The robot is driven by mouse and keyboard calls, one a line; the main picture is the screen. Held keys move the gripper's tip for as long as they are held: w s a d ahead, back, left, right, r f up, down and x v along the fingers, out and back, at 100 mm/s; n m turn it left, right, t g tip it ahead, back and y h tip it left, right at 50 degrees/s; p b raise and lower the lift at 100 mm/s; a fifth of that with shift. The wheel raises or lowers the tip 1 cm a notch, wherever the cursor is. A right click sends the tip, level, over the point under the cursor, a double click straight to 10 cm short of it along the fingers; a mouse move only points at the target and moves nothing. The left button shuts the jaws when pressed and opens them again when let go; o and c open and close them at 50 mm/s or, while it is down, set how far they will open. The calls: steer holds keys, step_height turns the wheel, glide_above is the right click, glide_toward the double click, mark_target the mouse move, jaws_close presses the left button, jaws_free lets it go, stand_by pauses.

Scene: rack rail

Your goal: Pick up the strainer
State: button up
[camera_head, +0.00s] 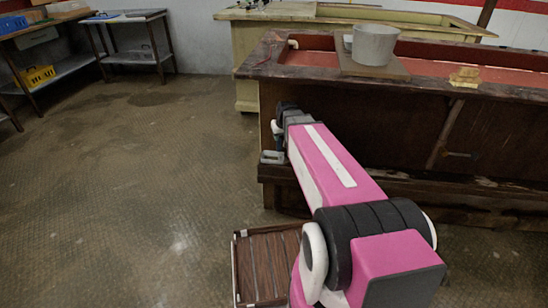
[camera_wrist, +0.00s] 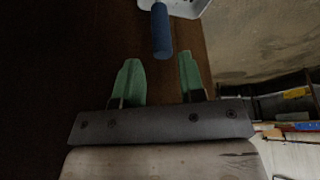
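The strainer (camera_wrist: 185,8) shows at the top of the wrist view as a pale, perforated piece cut off by the frame edge. Its blue handle (camera_wrist: 162,32) points down toward my gripper (camera_wrist: 158,65). My gripper's two green fingers are open, with nothing held between them. The handle's near end lies around the line of the fingertips; I cannot tell its exact depth. In the head view my arm reaches to the left end of the dark wooden counter, and the strainer cannot be clearly made out there.
The dark wooden counter (camera_head: 400,130) bears a grey pot (camera_head: 375,45) on a board and a small yellowish block (camera_head: 465,76). A slatted wooden crate (camera_head: 265,265) is on the floor by my arm. Metal tables (camera_head: 130,17) stand far left. The floor (camera_head: 130,180) at left is clear.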

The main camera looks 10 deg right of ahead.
mark_target(279, 149)
steer(key=shift+x, duration=3.1)
steer(key=shift+a, duration=0.1)
jaws_close()
